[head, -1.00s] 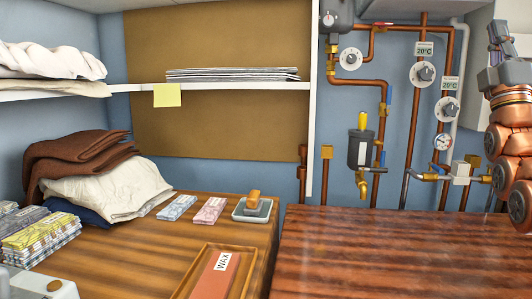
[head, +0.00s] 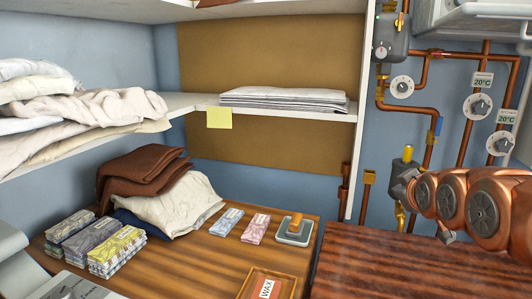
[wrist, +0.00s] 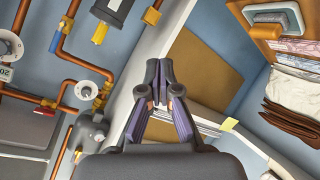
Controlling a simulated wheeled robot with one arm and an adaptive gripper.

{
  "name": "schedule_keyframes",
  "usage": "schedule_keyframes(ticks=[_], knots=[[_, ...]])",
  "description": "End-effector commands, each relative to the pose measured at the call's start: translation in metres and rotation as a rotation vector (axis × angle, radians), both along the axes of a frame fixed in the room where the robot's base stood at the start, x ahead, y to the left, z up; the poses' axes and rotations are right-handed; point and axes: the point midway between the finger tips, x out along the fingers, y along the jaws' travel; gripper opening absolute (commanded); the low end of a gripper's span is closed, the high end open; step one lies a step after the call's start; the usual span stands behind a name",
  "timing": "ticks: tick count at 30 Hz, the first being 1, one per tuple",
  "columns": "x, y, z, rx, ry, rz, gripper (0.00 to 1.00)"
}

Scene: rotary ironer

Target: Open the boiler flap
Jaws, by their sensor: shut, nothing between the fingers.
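A pale boiler casing (head: 475,22) hangs high on the wall at the upper right of the head view, cut off by the frame. It seems to be the grey panel (wrist: 28,122) at lower left in the wrist view, which is turned nearly upside down. I cannot make out the flap or tell whether it is shut. My gripper (wrist: 159,68) is shut and empty, its fingertips together. It points toward the wall and shelf edge, apart from the casing. In the head view my copper arm is at the right, and I cannot make out the fingers.
Copper pipes, dials (head: 401,88) and a grey control box (head: 391,38) cover the wall beside the shelf. A dark canister with a yellow top (head: 407,153) is partly behind my arm. The shelf (head: 180,103) holds linen. The dark wooden top (head: 365,262) is clear.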

Motion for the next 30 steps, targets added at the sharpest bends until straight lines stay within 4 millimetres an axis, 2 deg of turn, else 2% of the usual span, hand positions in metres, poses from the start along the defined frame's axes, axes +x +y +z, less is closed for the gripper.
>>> schedule_keyframes(ticks=[1,3,8,11,12,18,21,23,25,30], knots=[[-0.015,0.015,0.0,0.045,0.077,-0.003,0.0],[-0.04,0.034,-0.02,0.111,0.195,-0.02,0.0],[-0.11,0.07,-0.052,0.235,0.46,-0.086,0.0],[-0.162,0.089,-0.066,0.297,0.631,-0.147,0.0],[-0.185,0.096,-0.07,0.318,0.701,-0.176,0.0],[-0.289,0.12,-0.074,0.384,0.996,-0.325,0.0],[-0.327,0.126,-0.072,0.397,1.097,-0.387,0.0],[-0.342,0.129,-0.071,0.4,1.138,-0.414,0.0],[-0.353,0.13,-0.07,0.403,1.166,-0.433,0.04],[-0.36,0.131,-0.071,0.405,1.184,-0.447,0.21]])
